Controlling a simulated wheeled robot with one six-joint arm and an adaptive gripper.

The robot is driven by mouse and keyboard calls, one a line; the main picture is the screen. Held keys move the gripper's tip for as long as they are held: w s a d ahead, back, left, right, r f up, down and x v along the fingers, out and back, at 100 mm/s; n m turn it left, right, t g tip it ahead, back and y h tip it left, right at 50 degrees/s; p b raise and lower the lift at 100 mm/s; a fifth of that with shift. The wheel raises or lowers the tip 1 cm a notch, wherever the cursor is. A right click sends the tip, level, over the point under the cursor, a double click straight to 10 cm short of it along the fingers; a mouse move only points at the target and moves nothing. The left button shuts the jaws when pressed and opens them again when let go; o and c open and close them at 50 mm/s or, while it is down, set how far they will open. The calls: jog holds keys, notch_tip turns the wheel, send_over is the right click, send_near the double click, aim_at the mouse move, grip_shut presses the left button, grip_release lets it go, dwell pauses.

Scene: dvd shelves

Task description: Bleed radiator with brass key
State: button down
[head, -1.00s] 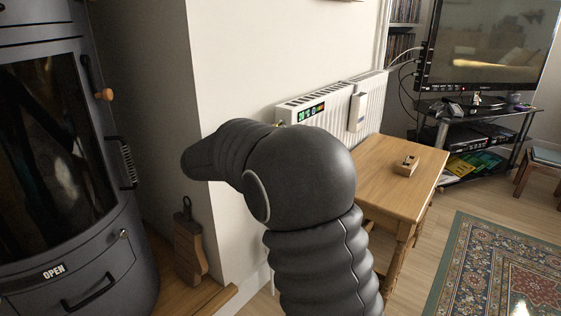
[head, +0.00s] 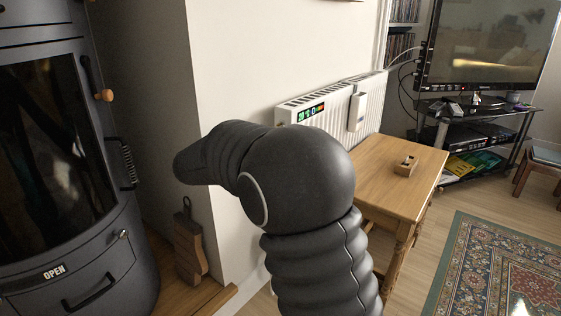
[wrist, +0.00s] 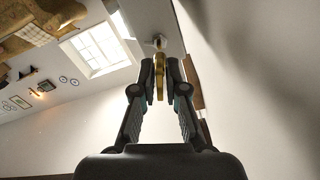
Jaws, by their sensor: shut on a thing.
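The white radiator (head: 372,100) is on the wall beyond my arm in the head view. Its left end and lower front are partly hidden by my arm. In the wrist view my gripper (wrist: 160,88) is shut on the brass key (wrist: 160,72), which stands upright between the fingertips and sticks out past them. My gripper and the key are hidden behind my arm in the head view.
A wooden side table (head: 376,176) with a small wooden block (head: 406,165) stands right of my arm. A dark stove (head: 60,190) is at the left, with a wooden board (head: 188,247) leaning near it. A patterned rug (head: 500,270) lies at the right.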

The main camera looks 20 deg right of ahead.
jog(key=shift+p+v, duration=0.35)
jog(key=shift+v, duration=1.75)
jog(key=shift+r, duration=0.1)
